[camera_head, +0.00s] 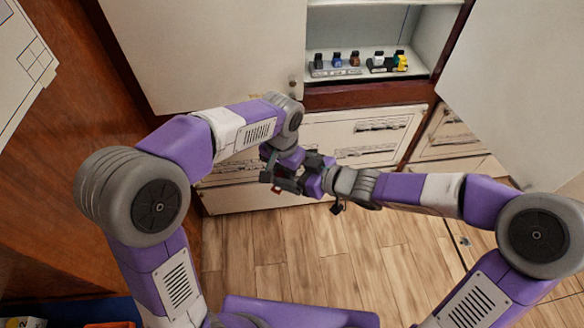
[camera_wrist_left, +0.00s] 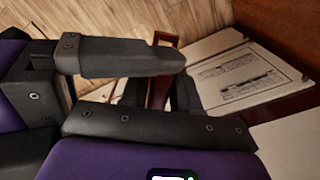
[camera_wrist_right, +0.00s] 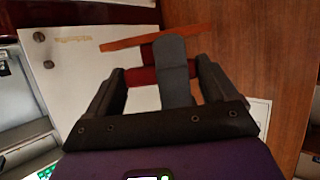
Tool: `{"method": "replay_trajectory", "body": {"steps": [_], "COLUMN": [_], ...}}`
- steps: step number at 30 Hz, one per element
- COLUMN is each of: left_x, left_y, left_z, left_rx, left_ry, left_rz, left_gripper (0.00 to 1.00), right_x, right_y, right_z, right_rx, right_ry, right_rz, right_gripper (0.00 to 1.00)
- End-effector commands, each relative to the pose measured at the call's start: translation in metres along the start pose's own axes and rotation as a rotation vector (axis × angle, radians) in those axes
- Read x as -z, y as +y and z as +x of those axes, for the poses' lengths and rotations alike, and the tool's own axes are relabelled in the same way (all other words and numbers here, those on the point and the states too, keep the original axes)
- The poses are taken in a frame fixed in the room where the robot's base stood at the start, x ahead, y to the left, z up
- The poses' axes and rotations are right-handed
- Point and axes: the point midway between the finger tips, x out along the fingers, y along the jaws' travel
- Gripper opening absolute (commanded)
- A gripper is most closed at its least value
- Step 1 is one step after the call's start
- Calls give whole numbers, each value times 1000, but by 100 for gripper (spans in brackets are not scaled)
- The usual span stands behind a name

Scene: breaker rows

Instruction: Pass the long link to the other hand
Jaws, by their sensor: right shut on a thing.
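The long link shows as a dark red bar (camera_wrist_right: 142,80) between the fingers of my right gripper (camera_wrist_right: 160,85), which is shut on it. In the head view my right gripper (camera_head: 318,178) meets my left gripper (camera_head: 285,180) in front of the cabinet. The arms hide most of the link there. In the left wrist view the red bar (camera_wrist_left: 158,88) lies between my left gripper's dark fingers (camera_wrist_left: 160,95), which look open around it. A finger of my left gripper crosses in front of the link in the right wrist view.
Behind the hands is a white cabinet drawer front (camera_head: 330,135). Above it, an open shelf (camera_head: 350,20) holds a row of several small coloured parts (camera_head: 355,60). White doors stand to both sides. The wood floor (camera_head: 300,255) below the hands is clear.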

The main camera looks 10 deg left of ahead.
Motion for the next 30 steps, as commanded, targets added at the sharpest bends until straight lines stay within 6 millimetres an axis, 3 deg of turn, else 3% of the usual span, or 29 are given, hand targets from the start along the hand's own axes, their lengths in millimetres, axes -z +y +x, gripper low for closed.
{"method": "replay_trajectory", "body": {"steps": [1, 5, 16, 30], "left_x": [-1, 0, 1, 0], "left_y": [0, 0, 0, 0], "left_z": [0, 0, -6, -96], "left_rx": [0, 0, 0, -1], "left_ry": [-3, -1, 4, 5], "left_rz": [0, 0, 0, 0], "left_gripper": [38, 57, 57, 57], "right_x": [0, 0, 0, 0], "right_y": [4, 2, 1, 1], "right_z": [-1, -1, 0, 0], "right_rx": [-8, -5, -2, -1], "right_ry": [0, 1, 2, 2], "right_rz": [1, 0, -1, -1], "right_gripper": [48, 48, 48, 48]}}
